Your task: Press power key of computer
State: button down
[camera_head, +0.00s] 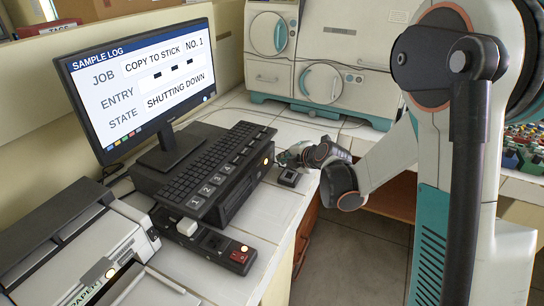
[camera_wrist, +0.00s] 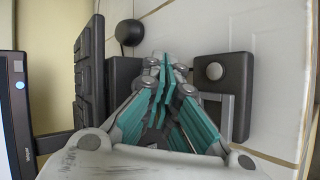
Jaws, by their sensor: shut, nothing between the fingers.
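My gripper (camera_head: 286,157) is just beyond that lit end, close to the case; contact cannot be told. In the wrist view the teal fingers of my gripper (camera_wrist: 163,68) are shut and empty, between the dark case (camera_wrist: 122,72) on the left and a small box with a round grey button (camera_wrist: 215,71) on the right. The lit spot does not show there.
The keyboard (camera_head: 215,165) lies on the case. The small button box (camera_head: 289,177) stands at the counter edge. A strip with a red lit switch (camera_head: 240,255) lies in front, by a printer (camera_head: 85,255). White incubator units (camera_head: 335,50) stand behind.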

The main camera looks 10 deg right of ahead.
jog(key=shift+d, duration=0.1)
jog(key=shift+s+d, duration=0.75)
jog(key=shift+d, duration=0.25)
jog(key=shift+s+d, duration=0.7)
jog(key=shift+d, duration=0.25)
jog(key=s+a+r+m+g+h, duration=0.1)
jog(key=s+a+r+m, duration=0.1)
jog(key=s+r+m, duration=0.4)
jog(key=s+a+r+m+g+h, duration=0.1)
jog(key=s+r+m, duration=0.2)
jog(key=s+m, duration=0.35)
jog(key=s+r+m+g+h, duration=0.1)
jog(key=s+m+g+h, duration=0.1)
jog(key=s+m, duration=0.9)
jog(key=s+d, duration=0.1)
jog(key=s, duration=0.8)
jog(key=shift+s, duration=0.2)
jog(key=shift+a, duration=0.15)
